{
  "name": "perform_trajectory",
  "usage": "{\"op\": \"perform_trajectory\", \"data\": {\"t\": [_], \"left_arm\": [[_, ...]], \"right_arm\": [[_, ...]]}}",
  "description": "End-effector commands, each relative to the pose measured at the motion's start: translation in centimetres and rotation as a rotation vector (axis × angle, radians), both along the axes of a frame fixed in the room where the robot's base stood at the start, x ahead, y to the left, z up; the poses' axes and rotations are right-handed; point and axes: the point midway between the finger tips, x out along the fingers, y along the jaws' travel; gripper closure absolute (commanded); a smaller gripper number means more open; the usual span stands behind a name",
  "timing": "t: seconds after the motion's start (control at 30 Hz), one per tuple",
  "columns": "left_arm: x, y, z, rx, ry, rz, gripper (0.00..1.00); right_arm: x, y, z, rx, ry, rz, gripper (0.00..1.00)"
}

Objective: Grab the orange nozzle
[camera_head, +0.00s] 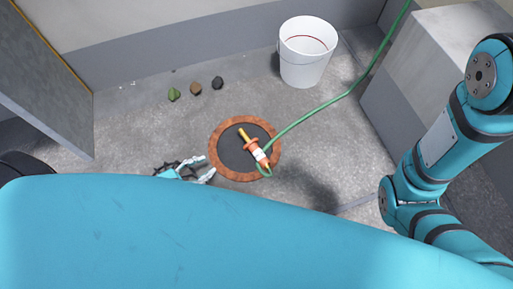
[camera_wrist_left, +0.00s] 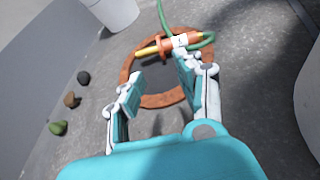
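The orange nozzle (camera_head: 251,145) has a yellow tip and a white band, and a green hose (camera_head: 330,103) runs from it. It lies on a round dark mat with a red-brown rim (camera_head: 215,157). In the left wrist view the nozzle (camera_wrist_left: 167,46) shows beyond the fingertips, across the far part of the mat. My left gripper (camera_head: 208,167) is at the mat's lower left edge in the head view, apart from the nozzle. In the left wrist view my left gripper (camera_wrist_left: 160,78) has its fingers spread with nothing between them. My right gripper is out of view; only my right arm's links show.
A white bucket (camera_head: 305,65) stands behind the mat. Green (camera_head: 174,94), brown (camera_head: 196,88) and dark (camera_head: 217,83) small lumps lie on the concrete floor at the back left. A grey block (camera_head: 425,65) stands at the right. A grey panel (camera_head: 40,70) stands at the left.

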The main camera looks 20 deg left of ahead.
Motion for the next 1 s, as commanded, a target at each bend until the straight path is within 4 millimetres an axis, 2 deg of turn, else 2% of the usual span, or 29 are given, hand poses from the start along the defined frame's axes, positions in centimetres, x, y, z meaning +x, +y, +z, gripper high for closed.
{"op": "perform_trajectory", "data": {"t": [0.1, 0.43, 0.6, 0.73, 0.93, 1.0], "left_arm": [[1.6, -1.1, -1.0, 0.001, -0.005, -0.003, 0.63], [7.1, -4.8, -3.7, 0.004, -0.005, -0.004, 0.63], [8.7, -5.9, -4.3, 0.004, -0.003, -0.002, 0.63], [9.2, -6.2, -4.7, 0.004, -0.001, -0.003, 0.63], [11.5, -7.2, -6.4, 0.006, -0.005, -0.004, 0.63], [12.2, -7.8, -6.5, 0.005, -0.003, -0.002, 0.63]], "right_arm": [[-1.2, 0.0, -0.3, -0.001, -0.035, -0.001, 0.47], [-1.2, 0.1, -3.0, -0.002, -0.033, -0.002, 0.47], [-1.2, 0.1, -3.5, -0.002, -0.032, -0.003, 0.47], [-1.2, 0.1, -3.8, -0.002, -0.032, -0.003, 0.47], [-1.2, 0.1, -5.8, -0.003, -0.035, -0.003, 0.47], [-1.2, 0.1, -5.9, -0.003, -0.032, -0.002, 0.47]]}}
